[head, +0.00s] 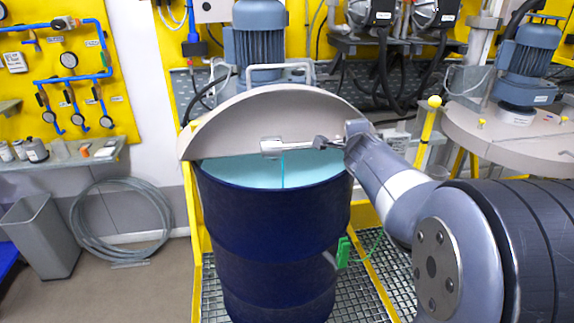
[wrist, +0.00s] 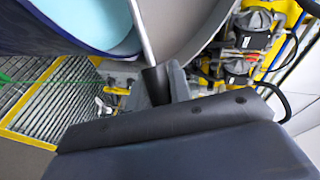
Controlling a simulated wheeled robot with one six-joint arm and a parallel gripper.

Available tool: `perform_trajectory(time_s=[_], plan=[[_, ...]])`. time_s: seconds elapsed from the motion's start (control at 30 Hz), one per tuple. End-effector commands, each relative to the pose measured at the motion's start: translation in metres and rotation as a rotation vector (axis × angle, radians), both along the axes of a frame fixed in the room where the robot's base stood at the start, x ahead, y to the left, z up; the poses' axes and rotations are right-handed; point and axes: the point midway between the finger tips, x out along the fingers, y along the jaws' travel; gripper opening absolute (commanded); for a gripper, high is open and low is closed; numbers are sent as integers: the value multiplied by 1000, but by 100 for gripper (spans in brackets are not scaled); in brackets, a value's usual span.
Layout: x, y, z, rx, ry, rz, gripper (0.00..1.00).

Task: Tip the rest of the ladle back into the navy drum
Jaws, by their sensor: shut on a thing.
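The navy drum (head: 275,230) stands upright in the middle of the head view. Its top is half open, and pale blue-teal liquid (head: 240,172) shows inside. My gripper (head: 332,142) is over the right part of the opening, shut on the handle of a small metal ladle (head: 286,146). The ladle lies roughly level over the liquid, and a thin teal stream falls from it into the drum. The ladle's inside is hidden.
A grey half-round lid (head: 270,115) stands raised behind the opening, close behind the ladle, with a blue motor (head: 256,45) behind it. Another lidded motor unit (head: 525,75) is at right. A grey bin (head: 42,235) and coiled hose (head: 120,225) are at left. Grating surrounds the drum.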

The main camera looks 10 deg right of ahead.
Motion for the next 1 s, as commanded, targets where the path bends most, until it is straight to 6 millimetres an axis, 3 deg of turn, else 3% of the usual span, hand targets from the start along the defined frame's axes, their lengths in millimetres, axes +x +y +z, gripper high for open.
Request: perform_trajectory(time_s=[0.83,1.0], plan=[[-2,-8,-14,90,-17,1,0],[3,11,18,-107,-5,-6,0]])
